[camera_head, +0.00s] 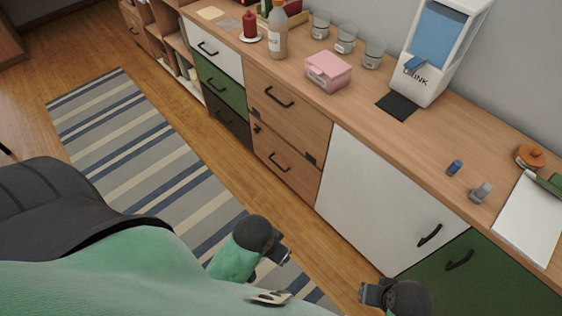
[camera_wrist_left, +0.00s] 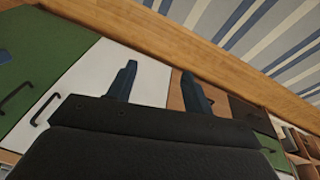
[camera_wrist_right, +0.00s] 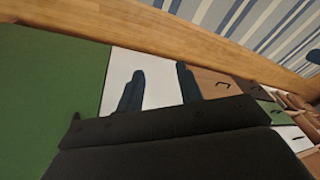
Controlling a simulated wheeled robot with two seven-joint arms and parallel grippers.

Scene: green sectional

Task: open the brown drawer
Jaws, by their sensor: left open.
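A dark brown drawer (camera_head: 236,134) with a black handle is at the bottom of a narrow stack, under a green drawer (camera_head: 217,84) and a white drawer (camera_head: 212,44). To its right are two wood-brown drawers, an upper one (camera_head: 300,115) and a lower one (camera_head: 298,178), each with a black handle. All these drawers look shut. My left gripper (camera_head: 284,252) is open and empty, low over the floor in front of the cabinets, well apart from the drawers. My right gripper (camera_head: 371,292) is open and empty, near the white and green doors. Both wrist views show spread fingers.
A white door (camera_head: 375,205) and a green door (camera_head: 490,275) stand right of the drawers. The counter holds a pink box (camera_head: 328,72), a bottle (camera_head: 277,32), glass jars and a drink dispenser (camera_head: 440,45). A striped rug (camera_head: 150,150) and bare floor lie in front.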

